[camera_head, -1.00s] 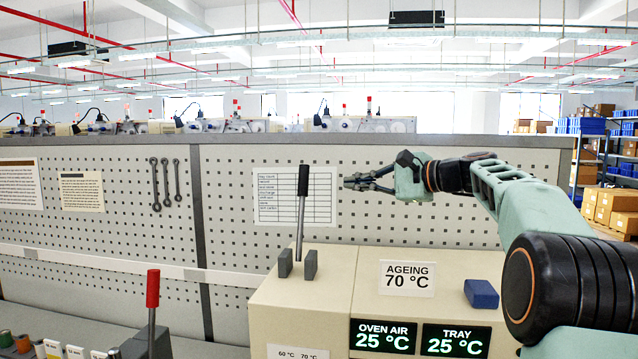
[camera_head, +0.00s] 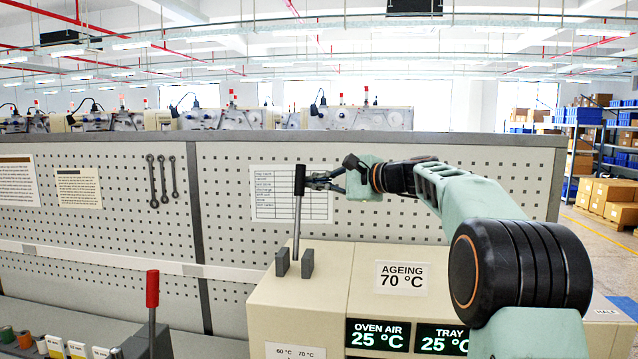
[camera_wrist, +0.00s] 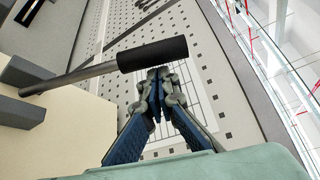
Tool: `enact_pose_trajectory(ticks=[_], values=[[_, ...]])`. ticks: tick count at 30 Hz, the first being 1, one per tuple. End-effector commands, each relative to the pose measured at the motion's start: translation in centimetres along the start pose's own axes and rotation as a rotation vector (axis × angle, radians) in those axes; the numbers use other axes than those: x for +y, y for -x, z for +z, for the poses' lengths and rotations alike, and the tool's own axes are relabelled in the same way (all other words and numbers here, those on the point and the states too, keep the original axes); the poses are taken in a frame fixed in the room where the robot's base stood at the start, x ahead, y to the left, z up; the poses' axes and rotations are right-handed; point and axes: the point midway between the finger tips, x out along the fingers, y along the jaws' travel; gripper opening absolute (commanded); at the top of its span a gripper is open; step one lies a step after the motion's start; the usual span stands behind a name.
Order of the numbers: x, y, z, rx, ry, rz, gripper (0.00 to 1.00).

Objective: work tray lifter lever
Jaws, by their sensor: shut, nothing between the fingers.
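The lever with the black grip (camera_head: 299,181) stands upright on a steel rod between two grey blocks on the cream oven cabinet (camera_head: 325,278). In the wrist view its black grip (camera_wrist: 153,53) lies across the picture just beyond the fingertips. My gripper (camera_head: 309,182) is shut and empty, right beside the grip on its right side. In the wrist view the closed fingertips (camera_wrist: 158,72) are at the grip's lower edge; I cannot tell whether they touch it. A second lever with a red grip (camera_head: 152,289) stands at the lower left.
The oven cabinet bears an "AGEING 70 °C" sign (camera_head: 401,277) and two displays reading 25 °C. A grey pegboard (camera_head: 400,215) with a paper chart and hanging wrenches (camera_head: 163,182) rises behind. Shelves with boxes (camera_head: 600,195) stand at the right.

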Motion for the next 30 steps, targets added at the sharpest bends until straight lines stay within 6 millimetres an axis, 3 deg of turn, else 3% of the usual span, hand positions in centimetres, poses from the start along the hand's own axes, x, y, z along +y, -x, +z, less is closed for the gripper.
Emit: enact_pose_trajectory(ticks=[30], values=[[0.2, 0.9, 1.6, -0.002, 0.063, -0.038, 0.00]])
